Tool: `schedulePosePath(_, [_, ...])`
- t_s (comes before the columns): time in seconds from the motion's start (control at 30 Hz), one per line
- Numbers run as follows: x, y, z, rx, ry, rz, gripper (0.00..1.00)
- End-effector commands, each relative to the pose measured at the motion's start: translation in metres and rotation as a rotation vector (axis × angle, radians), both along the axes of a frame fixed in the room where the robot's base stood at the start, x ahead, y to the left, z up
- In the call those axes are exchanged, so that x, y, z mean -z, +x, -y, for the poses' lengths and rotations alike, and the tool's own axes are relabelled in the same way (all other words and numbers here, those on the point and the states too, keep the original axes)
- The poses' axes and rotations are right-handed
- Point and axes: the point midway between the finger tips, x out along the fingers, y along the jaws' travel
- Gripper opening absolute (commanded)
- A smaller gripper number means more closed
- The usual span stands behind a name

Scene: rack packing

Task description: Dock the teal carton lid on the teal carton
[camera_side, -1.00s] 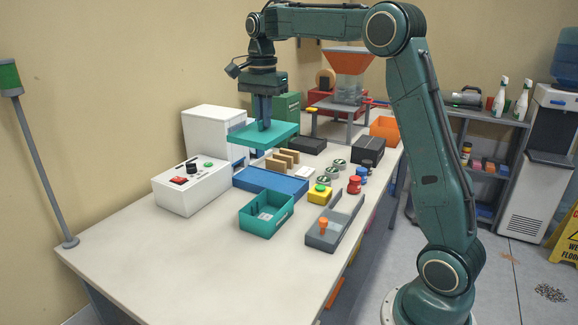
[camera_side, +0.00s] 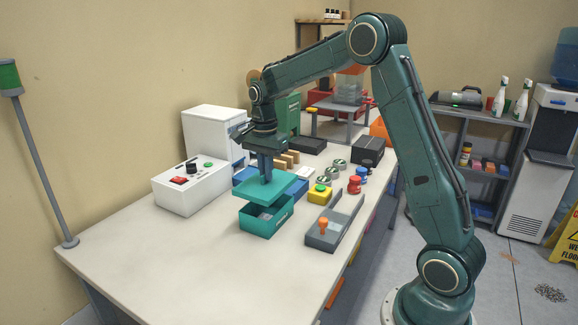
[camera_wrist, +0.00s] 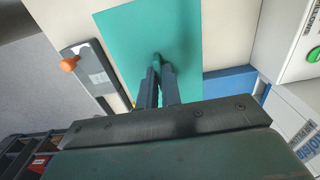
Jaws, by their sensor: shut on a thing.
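The teal carton lid (camera_side: 262,190) is a flat teal plate held by my gripper (camera_side: 266,178). In the wrist view my gripper (camera_wrist: 158,72) is shut on a small grip at the middle of the lid (camera_wrist: 130,30). The teal carton (camera_side: 266,222) is an open box on the table. The lid hangs close above it, about level, covering part of its opening in the side view. A dark gap shows between them, and the lid looks set a little toward the back. The wrist view does not show the carton, which the lid hides.
A grey tray with an orange knob (camera_side: 323,228) lies just right of the carton. A yellow button box (camera_side: 319,194) is behind it. A white control box (camera_side: 190,186) stands at left. A blue tray (camera_side: 243,175) is behind the lid. The front of the table is clear.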

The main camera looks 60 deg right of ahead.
Motion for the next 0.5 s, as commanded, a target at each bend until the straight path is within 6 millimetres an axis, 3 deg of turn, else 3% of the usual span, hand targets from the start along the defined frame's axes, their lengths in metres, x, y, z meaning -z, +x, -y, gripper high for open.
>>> schedulePosePath(0.5, [0.023,0.0,0.0,0.0,0.001,-0.002,0.0])
